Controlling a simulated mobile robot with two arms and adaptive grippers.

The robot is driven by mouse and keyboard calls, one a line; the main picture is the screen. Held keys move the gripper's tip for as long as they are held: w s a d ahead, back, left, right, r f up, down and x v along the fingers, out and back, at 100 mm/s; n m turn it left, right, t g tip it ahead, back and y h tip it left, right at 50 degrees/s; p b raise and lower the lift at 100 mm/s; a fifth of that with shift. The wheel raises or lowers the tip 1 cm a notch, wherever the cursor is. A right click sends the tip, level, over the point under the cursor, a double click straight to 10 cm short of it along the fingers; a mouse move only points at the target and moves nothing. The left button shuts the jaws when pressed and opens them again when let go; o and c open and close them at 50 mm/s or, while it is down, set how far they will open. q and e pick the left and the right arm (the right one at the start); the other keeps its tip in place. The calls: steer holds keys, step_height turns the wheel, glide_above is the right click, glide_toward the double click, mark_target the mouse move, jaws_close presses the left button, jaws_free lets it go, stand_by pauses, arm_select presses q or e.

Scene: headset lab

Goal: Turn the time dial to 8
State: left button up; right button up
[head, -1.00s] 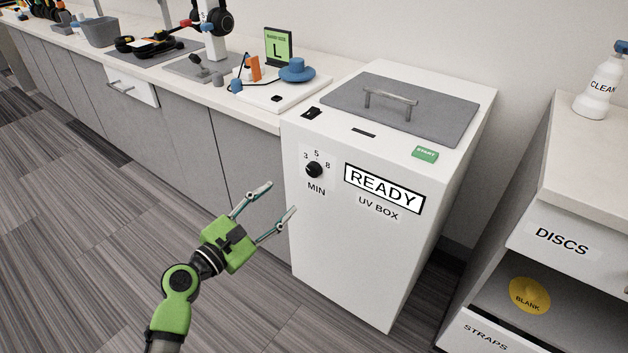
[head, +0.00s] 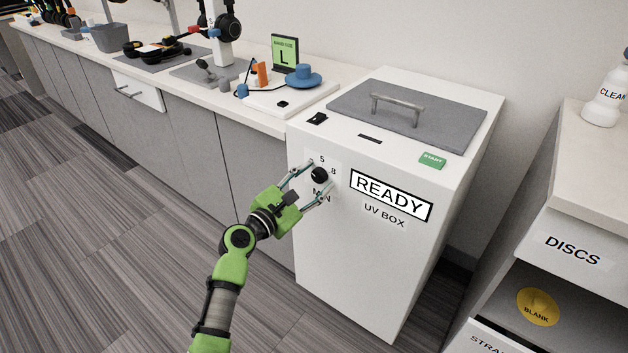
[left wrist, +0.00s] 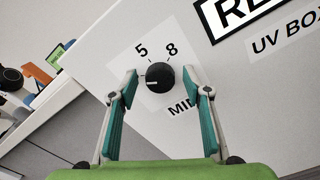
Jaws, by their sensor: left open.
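The time dial (head: 320,175) is a round black knob on the front of the white UV box (head: 350,270). It also shows in the left wrist view (left wrist: 160,77), with the marks 5 and 8 above it. Its white pointer line points left there, away from the 8; the 3 is hidden, probably behind a finger. My left gripper (head: 320,177) is open at the front panel, with one finger on each side of the dial. In the left wrist view the fingers (left wrist: 163,85) stand apart from the knob with a gap on both sides. My right gripper is not in view.
The box has a grey lid with a handle (head: 398,104), a green START button (head: 432,160) and a READY display (head: 391,195). A counter with headsets runs left. A shelf unit labelled DISCS (head: 572,249) stands right, across a narrow gap.

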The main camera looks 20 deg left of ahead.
arm_select(q)
steer(key=c, duration=1.1)
